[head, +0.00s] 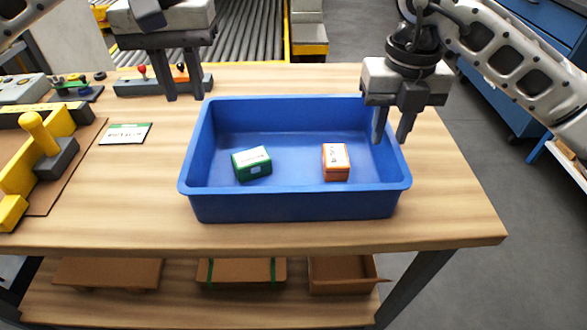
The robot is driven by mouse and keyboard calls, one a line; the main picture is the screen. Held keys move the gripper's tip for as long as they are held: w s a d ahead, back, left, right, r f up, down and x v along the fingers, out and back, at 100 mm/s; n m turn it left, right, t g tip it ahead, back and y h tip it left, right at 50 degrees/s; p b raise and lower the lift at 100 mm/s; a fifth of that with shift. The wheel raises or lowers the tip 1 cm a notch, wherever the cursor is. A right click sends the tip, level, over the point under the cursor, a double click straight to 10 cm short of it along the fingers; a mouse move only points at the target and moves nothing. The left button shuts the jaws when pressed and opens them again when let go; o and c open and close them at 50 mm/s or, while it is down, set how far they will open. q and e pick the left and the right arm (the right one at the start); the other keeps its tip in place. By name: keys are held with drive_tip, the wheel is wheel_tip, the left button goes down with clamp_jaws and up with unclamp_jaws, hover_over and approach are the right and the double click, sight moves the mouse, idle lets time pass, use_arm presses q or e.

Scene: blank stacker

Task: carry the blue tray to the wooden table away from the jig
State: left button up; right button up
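The blue tray (300,207) sits on the wooden table (450,215), right of the jig. It holds a green box (252,163) and an orange and white box (336,162). The yellow and grey jig (48,150) stands at the table's left side. My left gripper (186,98) is open, fingers down and apart, by the tray's back left corner. My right gripper (391,138) has its fingers parted at the tray's right wall, one seemingly inside and one outside. I cannot tell whether they touch the wall.
A white and green card (125,134) lies between jig and tray. Small parts with knobs (162,83) stand at the back left. A roller conveyor (230,35) is behind the table. Cardboard boxes (240,271) lie on the lower shelf. The table's front right is clear.

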wheel_tip(320, 180, up, 7)
drive_tip(key=shift+r, duration=0.2)
use_arm(q)
drive_tip(key=shift+s+f, duration=0.1)
use_arm(e)
drive_tip(key=shift+s+f, duration=0.1)
idle(0.4)
